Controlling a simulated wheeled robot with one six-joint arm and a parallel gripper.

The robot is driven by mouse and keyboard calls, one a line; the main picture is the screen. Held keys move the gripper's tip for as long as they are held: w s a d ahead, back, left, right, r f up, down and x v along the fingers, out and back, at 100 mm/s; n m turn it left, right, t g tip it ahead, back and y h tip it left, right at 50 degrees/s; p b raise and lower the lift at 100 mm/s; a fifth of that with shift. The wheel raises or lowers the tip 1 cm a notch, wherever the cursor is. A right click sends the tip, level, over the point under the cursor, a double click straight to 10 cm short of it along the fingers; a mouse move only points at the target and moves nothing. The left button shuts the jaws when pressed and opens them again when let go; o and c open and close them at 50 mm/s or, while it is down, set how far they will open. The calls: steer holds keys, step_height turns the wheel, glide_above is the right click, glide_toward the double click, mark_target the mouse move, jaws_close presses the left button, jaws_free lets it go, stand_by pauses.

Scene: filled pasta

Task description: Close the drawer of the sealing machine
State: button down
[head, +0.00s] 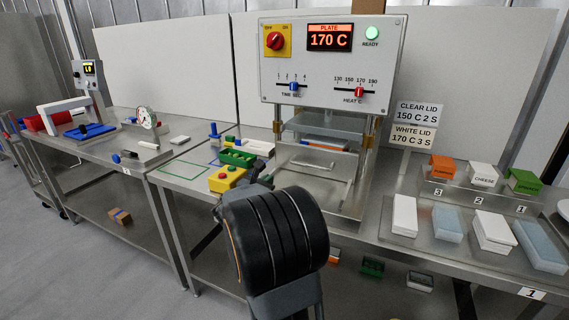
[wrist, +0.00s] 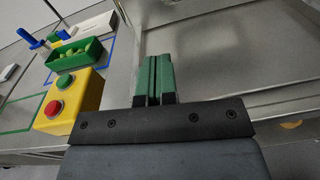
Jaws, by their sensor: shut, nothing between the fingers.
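The sealing machine (head: 334,60) stands at the back of the bench, its panel reading PLATE 170 C with a lit green READY lamp. My arm covers part of the lower front, so I cannot tell exactly how far the drawer is out. My gripper's green fingers (wrist: 154,80) are shut and empty, beside bare metal surfaces of the machine area in the wrist view. Contact is unclear. In the head view the fingers are mostly hidden behind my black wrist.
A yellow button box (wrist: 72,101) with red and green buttons sits left of my gripper, near a green container (wrist: 76,57) of filled pasta. Lids and trays (head: 492,232) stand on the right bench.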

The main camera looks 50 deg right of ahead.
mark_target(287, 157)
steer(key=shift+w+d+r+n+t, duration=0.1)
steer(key=shift+w+d+n+t, duration=0.2)
steer(key=shift+w+d+n, duration=0.35)
steer(key=x, duration=1.3)
steer(key=shift+d+r, duration=0.2)
steer(key=shift+r, duration=0.1)
steer(key=shift+w, duration=0.2)
